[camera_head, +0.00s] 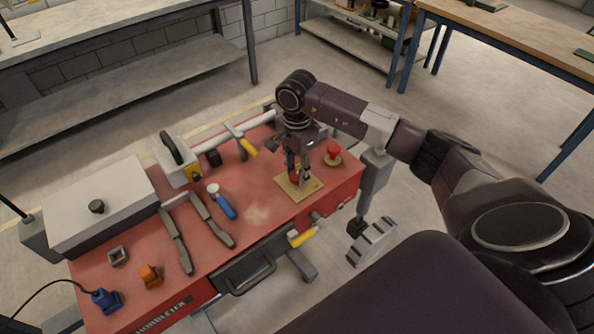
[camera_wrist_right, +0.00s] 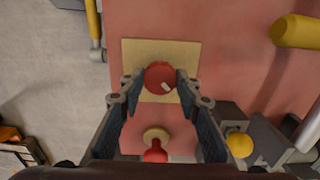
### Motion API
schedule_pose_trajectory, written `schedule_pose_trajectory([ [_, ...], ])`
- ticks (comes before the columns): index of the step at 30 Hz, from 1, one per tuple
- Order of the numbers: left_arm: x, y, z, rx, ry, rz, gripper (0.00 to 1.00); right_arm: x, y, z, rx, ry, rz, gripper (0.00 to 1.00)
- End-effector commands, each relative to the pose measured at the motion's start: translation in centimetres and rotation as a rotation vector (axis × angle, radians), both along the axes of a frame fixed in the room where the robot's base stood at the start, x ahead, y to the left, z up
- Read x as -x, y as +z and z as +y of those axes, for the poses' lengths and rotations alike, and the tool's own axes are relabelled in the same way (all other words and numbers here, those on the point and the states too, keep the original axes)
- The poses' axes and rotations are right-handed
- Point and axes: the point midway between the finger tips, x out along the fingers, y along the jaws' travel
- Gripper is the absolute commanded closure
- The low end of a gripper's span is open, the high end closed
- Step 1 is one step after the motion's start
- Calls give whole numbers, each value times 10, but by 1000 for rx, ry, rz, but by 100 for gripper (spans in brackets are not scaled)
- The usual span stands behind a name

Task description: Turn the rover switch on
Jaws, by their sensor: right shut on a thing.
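The rover switch appears to be a red round knob (camera_wrist_right: 159,76) with a small white mark, on a square tan plate (camera_head: 300,188) on top of the red bench. In the wrist view the tan plate (camera_wrist_right: 133,53) lies beneath the knob. My right gripper (camera_head: 299,179) points down over the plate, its fingers shut on the knob from both sides. In the head view the fingers hide most of the knob. My left gripper is not in view.
A red mushroom button (camera_head: 333,152) stands close beside the plate; it also shows in the wrist view (camera_wrist_right: 155,152). The red bench (camera_head: 262,190) carries a blue-handled tool (camera_head: 222,203), dark tongs (camera_head: 181,243), an orange piece (camera_head: 150,275) and a lidded box (camera_head: 105,195).

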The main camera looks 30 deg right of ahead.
Motion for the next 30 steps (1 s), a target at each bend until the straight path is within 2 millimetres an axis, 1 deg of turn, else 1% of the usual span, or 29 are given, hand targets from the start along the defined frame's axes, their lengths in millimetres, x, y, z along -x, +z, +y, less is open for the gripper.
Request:
schedule_pose_trajectory([
  [5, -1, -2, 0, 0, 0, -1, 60, 0, 0, 0, 0, -16, 0, 93],
  [11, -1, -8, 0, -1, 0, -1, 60, -1, -1, -1, 1, -95, -2, 93],
  [17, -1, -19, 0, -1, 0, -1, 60, -1, -1, -1, 1, -245, -3, 93],
  [30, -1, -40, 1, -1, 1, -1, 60, -1, -1, -1, 0, -660, -3, 93],
])
